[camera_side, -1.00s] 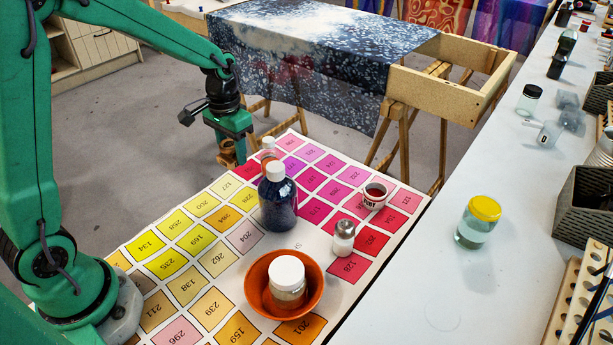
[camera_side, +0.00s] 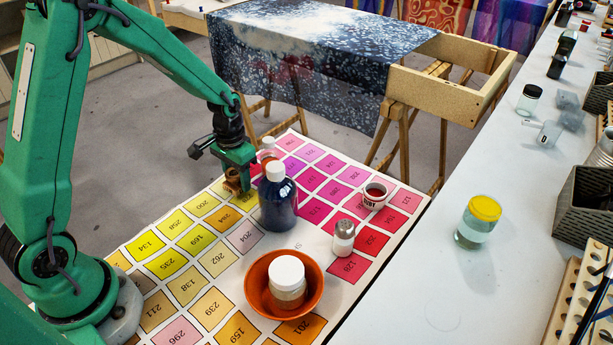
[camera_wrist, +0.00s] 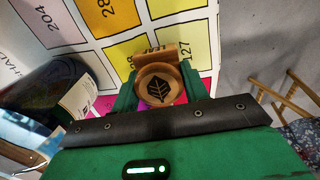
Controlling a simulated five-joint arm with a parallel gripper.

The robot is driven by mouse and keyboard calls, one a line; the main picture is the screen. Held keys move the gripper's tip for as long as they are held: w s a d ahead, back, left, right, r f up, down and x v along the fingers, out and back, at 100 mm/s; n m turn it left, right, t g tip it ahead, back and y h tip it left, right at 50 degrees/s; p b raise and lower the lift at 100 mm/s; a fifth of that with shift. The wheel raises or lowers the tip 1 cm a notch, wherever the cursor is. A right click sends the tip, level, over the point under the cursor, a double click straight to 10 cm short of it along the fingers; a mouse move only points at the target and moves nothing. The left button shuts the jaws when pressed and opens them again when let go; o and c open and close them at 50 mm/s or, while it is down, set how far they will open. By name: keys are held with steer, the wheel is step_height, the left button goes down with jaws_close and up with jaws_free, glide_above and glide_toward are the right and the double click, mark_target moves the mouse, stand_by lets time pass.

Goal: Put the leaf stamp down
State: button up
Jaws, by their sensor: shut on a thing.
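The leaf stamp (camera_side: 232,182) is a small brown wooden piece at the tip of my gripper (camera_side: 238,168), over the yellow swatches at the chart's back left edge. In the wrist view the leaf stamp (camera_wrist: 158,84) shows a round face with a dark leaf on it, and a wooden block beside it marked LEAF. My gripper (camera_wrist: 160,96) is shut on it, with a green finger on each side. I cannot tell whether the stamp touches the chart.
The numbered colour chart (camera_side: 215,258) lies on the table. A dark blue bottle (camera_side: 277,205) stands close right of the stamp, with another white-capped bottle (camera_side: 267,146) behind it. An orange bowl (camera_side: 256,305) holding a jar, a shaker (camera_side: 344,238) and a RUBY cup (camera_side: 374,197) stand farther off.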

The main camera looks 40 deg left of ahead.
mark_target(236, 171)
steer(key=shift+f, duration=0.65)
steer(key=shift+f, duration=0.1)
steer(key=o, duration=1)
step_height(236, 171, up, 12)
steer(key=shift+f, duration=0.15)
steer(key=shift+r, duration=0.3)
